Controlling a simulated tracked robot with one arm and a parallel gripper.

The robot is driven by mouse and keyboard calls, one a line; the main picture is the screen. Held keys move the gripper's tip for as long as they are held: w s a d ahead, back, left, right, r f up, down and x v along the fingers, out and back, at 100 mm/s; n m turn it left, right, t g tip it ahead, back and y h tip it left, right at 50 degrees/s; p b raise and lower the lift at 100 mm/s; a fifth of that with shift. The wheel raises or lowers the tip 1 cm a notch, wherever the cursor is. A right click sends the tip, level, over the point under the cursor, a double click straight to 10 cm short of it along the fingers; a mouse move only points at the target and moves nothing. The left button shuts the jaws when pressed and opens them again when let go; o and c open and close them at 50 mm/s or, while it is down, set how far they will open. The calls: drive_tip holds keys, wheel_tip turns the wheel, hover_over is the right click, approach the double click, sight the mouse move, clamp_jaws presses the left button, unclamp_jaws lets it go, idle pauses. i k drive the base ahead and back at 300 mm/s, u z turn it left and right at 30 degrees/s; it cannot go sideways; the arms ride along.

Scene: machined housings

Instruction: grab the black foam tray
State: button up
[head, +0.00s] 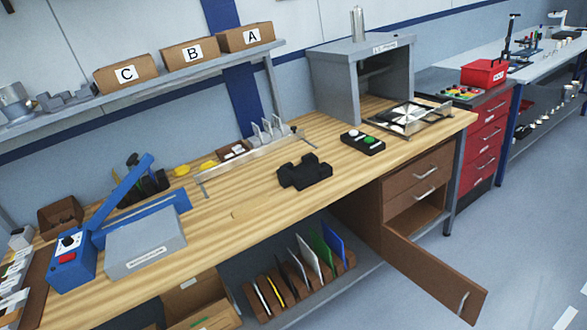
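A black, thick, notched piece (305,172) lies flat on the wooden workbench (240,205), near the middle of its top. It is the thing here that best fits the black foam tray, but it is too small to make out its surface. Nothing covers it. My gripper is not in view.
A black box with a green and a white button (362,142) sits right of it. A metal fence (246,155) stands behind. A blue lever tool (120,205) and grey box (145,241) are at left. A cabinet door (434,275) hangs open into the aisle.

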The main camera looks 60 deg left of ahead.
sight(301, 170)
drive_tip(key=u, duration=0.45)
drive_tip(key=i, duration=1.3)
drive_tip(key=u, duration=1)
drive_tip(key=i, duration=0.7)
drive_tip(key=u, duration=0.3)
